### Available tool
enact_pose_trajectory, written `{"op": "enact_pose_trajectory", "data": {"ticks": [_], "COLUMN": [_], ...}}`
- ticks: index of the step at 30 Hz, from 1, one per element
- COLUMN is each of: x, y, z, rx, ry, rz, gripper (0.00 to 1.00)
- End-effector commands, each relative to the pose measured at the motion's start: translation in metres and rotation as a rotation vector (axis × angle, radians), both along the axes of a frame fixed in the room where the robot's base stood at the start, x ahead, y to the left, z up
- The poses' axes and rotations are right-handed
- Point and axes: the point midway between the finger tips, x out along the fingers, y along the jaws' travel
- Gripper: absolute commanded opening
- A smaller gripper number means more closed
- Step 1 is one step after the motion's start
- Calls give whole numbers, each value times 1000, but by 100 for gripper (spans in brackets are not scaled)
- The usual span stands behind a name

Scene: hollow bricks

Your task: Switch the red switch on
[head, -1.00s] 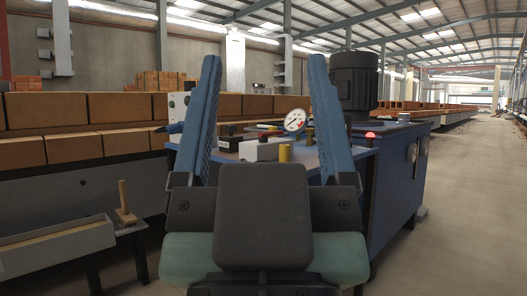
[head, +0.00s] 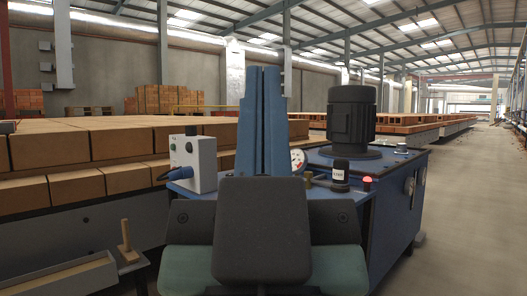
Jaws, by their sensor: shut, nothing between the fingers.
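My gripper (head: 262,70) is shut and empty, its two blue fingers pressed together and pointing up in the middle of the head view. Behind it is a blue workbench (head: 335,192). A small red glowing dome (head: 367,181) sits near the bench's right front corner, right of the fingers and apart from them. I cannot tell if it is the red switch or a lamp. A pale control box (head: 203,165) with small knobs stands left of the fingers. My gripper hides the middle of the bench top.
Rows of bricks (head: 80,145) fill the left. The floor (head: 470,220) at right is clear.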

Motion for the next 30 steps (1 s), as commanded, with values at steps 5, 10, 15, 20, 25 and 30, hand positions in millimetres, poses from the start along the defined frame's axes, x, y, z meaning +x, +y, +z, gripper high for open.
{"op": "enact_pose_trajectory", "data": {"ticks": [5, 10, 15, 20, 25, 30], "x": [0, 0, 0, 0, 0, 0], "y": [0, 0, 0, 0, 0, 1], "z": [81, 140, 198, 253, 311, 369], "rx": [1, 1, 2, 3, 3, 4], "ry": [0, 1, 1, 1, 1, 1], "rz": [2, 3, 4, 5, 6, 7], "gripper": [0, 0, 0, 0, 0, 0]}}
